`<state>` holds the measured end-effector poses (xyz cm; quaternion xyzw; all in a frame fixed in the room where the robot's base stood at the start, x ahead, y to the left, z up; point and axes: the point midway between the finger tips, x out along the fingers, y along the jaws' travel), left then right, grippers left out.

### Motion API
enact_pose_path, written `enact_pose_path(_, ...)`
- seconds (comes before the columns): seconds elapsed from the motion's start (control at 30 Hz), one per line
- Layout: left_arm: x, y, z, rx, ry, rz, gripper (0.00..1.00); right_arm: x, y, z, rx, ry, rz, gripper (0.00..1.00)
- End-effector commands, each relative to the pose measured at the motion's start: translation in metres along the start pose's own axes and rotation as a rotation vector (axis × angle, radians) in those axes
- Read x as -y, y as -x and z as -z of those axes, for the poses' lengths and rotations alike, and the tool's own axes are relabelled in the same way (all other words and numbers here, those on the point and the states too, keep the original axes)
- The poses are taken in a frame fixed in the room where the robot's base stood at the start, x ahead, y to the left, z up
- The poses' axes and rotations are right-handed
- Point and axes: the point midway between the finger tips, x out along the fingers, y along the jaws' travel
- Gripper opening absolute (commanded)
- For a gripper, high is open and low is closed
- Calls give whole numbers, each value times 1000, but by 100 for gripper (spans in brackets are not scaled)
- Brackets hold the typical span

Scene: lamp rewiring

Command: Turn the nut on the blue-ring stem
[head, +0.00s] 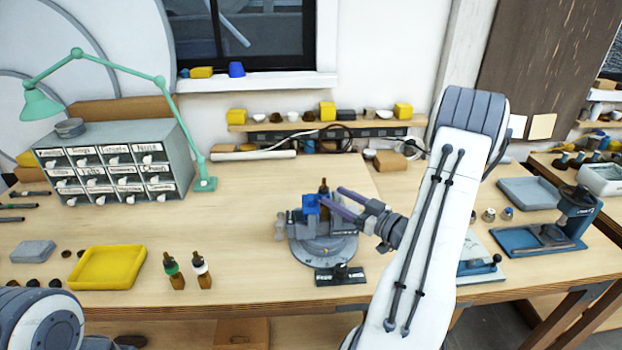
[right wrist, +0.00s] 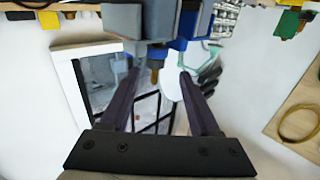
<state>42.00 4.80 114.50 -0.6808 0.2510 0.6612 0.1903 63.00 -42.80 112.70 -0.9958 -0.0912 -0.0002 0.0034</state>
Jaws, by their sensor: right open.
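A round grey vise (head: 322,245) with a blue block (head: 311,204) on top stands at the middle of the bench. A dark upright stem (head: 323,187) rises at the block; its ring and nut cannot be made out. My right gripper (head: 330,196) is open, its two fingers reaching in from the right beside the stem. In the right wrist view, a brown tip (right wrist: 155,75) shows between the open fingers, with grey and blue vise parts (right wrist: 180,42) beyond. Whether a finger touches it cannot be told. My left arm shows at the lower left; its gripper is out of view.
A green-ringed stem (head: 174,270) and a white-ringed stem (head: 201,271) stand left of the vise, near a yellow tray (head: 107,268). A labelled drawer cabinet (head: 120,165) and green lamp (head: 205,184) stand behind. The bench between cabinet and vise is mostly clear.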

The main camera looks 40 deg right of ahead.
Motion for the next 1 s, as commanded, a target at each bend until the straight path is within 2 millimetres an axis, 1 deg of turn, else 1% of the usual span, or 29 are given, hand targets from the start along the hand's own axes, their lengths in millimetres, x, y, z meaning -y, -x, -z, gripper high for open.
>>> enact_pose_path(0.03, 0, 6, 0, 0, 0, 0, 0, -1, -7, 3, 0, 0, 1, 63)
enact_pose_path(0.1, -1, 12, 1, 0, 0, 0, 0, -3, -18, 4, 1, -1, -3, 63)
enact_pose_path(0.3, -2, 26, 1, 0, 1, 0, 0, -6, -54, 3, 1, 0, -9, 63)
enact_pose_path(0.43, -2, 32, 2, 0, 2, 0, 0, -6, -71, 2, 2, 0, -9, 63)
enact_pose_path(0.6, -2, 35, 2, 0, 2, 0, 0, -6, -83, 1, 1, 1, -11, 63)
enact_pose_path(0.87, -2, 34, 2, 0, 2, 0, 0, -6, -85, 0, 1, 1, -10, 63)
enact_pose_path(0.9, -2, 34, 2, 0, 2, 0, 0, -6, -85, 0, 1, 1, -10, 55)
enact_pose_path(0.93, -2, 34, 2, 0, 2, 0, 0, -5, -85, 0, 1, 1, -10, 44)
enact_pose_path(0.97, -2, 34, 2, 0, 2, 0, 0, -5, -85, 0, 1, 1, -10, 32)
enact_pose_path(1.0, -2, 34, 2, 0, 2, 0, 0, -5, -85, 0, 1, 1, -10, 17)
